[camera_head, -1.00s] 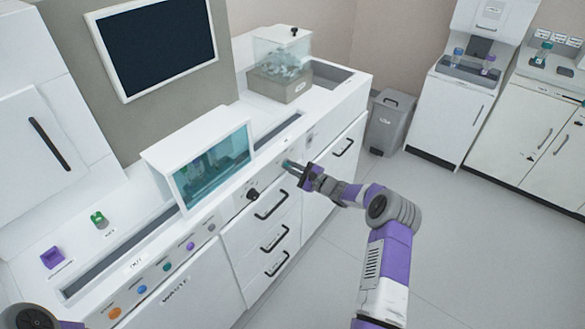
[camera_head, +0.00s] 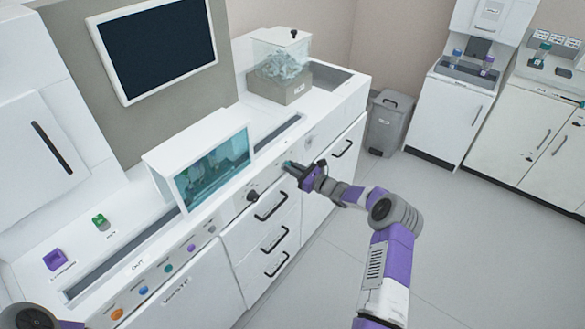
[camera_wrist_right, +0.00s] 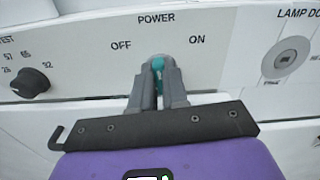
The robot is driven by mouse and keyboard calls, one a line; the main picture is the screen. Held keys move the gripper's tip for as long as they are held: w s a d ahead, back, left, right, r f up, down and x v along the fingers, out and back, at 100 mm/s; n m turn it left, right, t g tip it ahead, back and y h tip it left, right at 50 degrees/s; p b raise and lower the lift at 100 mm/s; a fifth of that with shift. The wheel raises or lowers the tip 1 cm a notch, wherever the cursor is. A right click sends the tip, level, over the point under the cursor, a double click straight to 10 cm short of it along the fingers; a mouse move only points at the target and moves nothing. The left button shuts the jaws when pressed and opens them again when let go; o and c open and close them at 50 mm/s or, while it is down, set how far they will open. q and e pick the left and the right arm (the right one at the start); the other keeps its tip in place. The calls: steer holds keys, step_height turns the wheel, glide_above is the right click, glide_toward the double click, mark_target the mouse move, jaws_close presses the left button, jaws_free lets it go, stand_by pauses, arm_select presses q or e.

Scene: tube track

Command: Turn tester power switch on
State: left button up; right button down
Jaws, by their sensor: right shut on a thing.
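The tester's power switch is a small teal lever (camera_wrist_right: 158,64) under the word POWER in the right wrist view. OFF is printed to its left and ON to its right. The lever stands about upright between the two labels. My right gripper (camera_wrist_right: 158,88) is shut on the lever, with a grey finger on each side that hides its lower part. In the head view my right gripper (camera_head: 291,167) is at the front panel of the white bench. My left gripper is out of view.
A dark knob (camera_wrist_right: 30,84) is left of the switch, and a round lamp-door lock (camera_wrist_right: 287,58) is to its right. A glass-fronted box (camera_head: 212,172) stands on the bench. Drawers with dark handles (camera_head: 271,206) lie below the panel. The floor at right is clear.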

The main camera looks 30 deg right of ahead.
steer(key=shift+d+f+m+p, duration=0.15)
steer(key=shift+m+p, duration=0.2)
steer(key=shift+m, duration=2.15)
steer(key=shift+d+m+p, duration=0.1)
steer(key=shift+m+p, duration=0.25)
steer(key=shift+m, duration=2.15)
steer(key=c, duration=1.1)
jaws_free()
steer(key=shift+c, duration=0.2)
steer(key=p+v, duration=0.1)
steer(key=v, duration=0.6)
steer(key=shift+s+p, duration=0.25)
steer(key=shift+p, duration=0.1)
